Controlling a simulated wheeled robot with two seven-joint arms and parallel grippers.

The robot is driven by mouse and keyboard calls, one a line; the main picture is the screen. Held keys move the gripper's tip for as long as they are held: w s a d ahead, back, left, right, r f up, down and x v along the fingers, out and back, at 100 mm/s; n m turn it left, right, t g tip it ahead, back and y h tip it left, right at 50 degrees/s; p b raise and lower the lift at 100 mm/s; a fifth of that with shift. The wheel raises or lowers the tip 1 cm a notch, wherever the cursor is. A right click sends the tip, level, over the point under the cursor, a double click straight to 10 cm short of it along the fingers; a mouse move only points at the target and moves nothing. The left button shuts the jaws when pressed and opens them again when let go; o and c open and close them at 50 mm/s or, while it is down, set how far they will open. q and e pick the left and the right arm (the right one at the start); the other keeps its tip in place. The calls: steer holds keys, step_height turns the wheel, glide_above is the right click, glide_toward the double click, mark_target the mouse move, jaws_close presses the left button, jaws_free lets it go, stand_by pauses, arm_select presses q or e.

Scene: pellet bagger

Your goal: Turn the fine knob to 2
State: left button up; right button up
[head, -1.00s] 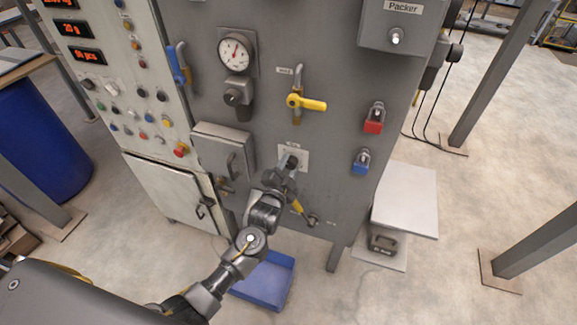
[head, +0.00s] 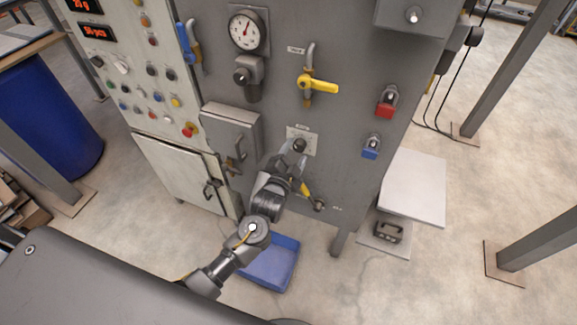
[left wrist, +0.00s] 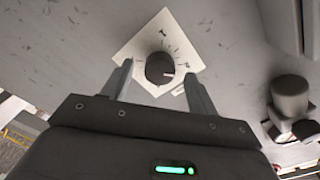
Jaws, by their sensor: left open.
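The fine knob (head: 299,145) is a dark round knob on a pale square plate (head: 308,135) on the grey cabinet front. In the left wrist view the knob (left wrist: 159,67) has a white pointer line aimed right, with tick marks around it; the numbers are too small to read surely. My left gripper (head: 291,161) is just in front of and below the knob. In the left wrist view its two fingers (left wrist: 156,84) stand apart, one on each side of the knob's lower part, with gaps between them and the knob. My right gripper is not in view.
A yellow-handled valve (head: 318,86) and a pressure gauge (head: 247,30) sit above. A red padlock (head: 386,102) and a blue padlock (head: 371,147) hang to the right. A small grey box (head: 231,133) juts out at left. A blue bin (head: 272,262) lies on the floor below.

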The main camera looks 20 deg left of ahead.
arm_select(q)
steer(key=s+b, duration=0.1)
steer(key=s, duration=0.7)
steer(key=shift+s+a+b, duration=0.25)
steer(key=shift+s+b, duration=0.05)
steer(key=shift+s, duration=0.1)
